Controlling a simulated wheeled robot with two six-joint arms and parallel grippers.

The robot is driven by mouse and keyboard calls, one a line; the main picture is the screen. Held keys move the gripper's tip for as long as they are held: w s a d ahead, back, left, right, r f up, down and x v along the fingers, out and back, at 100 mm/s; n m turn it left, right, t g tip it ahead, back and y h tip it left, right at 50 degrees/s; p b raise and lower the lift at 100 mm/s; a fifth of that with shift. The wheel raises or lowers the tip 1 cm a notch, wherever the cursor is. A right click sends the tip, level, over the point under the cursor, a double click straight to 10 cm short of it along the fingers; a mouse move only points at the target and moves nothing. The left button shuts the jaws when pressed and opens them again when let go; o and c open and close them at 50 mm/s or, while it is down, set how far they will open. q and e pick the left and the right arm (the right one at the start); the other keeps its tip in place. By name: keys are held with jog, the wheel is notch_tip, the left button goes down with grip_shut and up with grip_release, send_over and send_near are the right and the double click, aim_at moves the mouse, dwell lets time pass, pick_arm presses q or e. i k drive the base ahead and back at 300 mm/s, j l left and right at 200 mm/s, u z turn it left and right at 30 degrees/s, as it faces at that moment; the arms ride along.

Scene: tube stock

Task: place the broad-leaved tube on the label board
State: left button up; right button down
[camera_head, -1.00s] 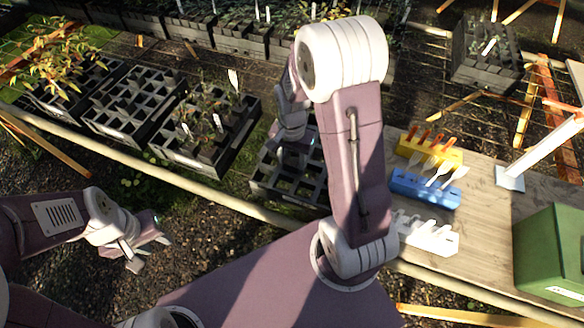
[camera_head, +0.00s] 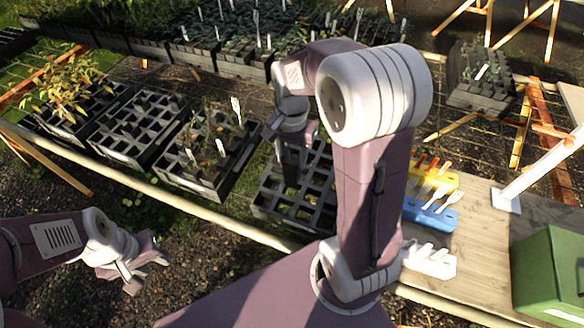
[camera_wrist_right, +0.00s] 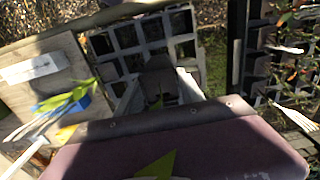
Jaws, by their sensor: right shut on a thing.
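My right gripper (camera_head: 290,140) is shut on a dark tube (camera_head: 291,168), held upright over the fourth black crate (camera_head: 262,205). The right wrist view shows the dark tube (camera_wrist_right: 159,80) between the pale fingers. Green leaves (camera_wrist_right: 158,165) show close to the camera there; I cannot tell for certain that they belong to this tube. The pale wooden board (camera_head: 475,245) with the label blocks, which looks like the label board, lies to the right, partly hidden by my arm. My left gripper (camera_head: 145,272) is open and empty at the lower left, away from the crates.
Yellow (camera_head: 440,180), blue (camera_head: 430,214) and white (camera_head: 432,262) blocks stand on the board. A green box (camera_head: 548,275) is at the right. Crates with seedlings (camera_head: 205,150) stand left of my right gripper. Bare wood shows between the blocks and the green box.

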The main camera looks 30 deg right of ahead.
aim_at(476, 217)
jog(key=k+z, duration=0.25)
jog(key=k+l+z, duration=0.2)
jog(key=k, duration=0.3)
jog(key=k+l+z, duration=0.25)
jog(key=i+l, duration=0.15)
jog(key=l, duration=0.2)
jog(key=i+l, duration=0.35)
jog(key=l, duration=0.3)
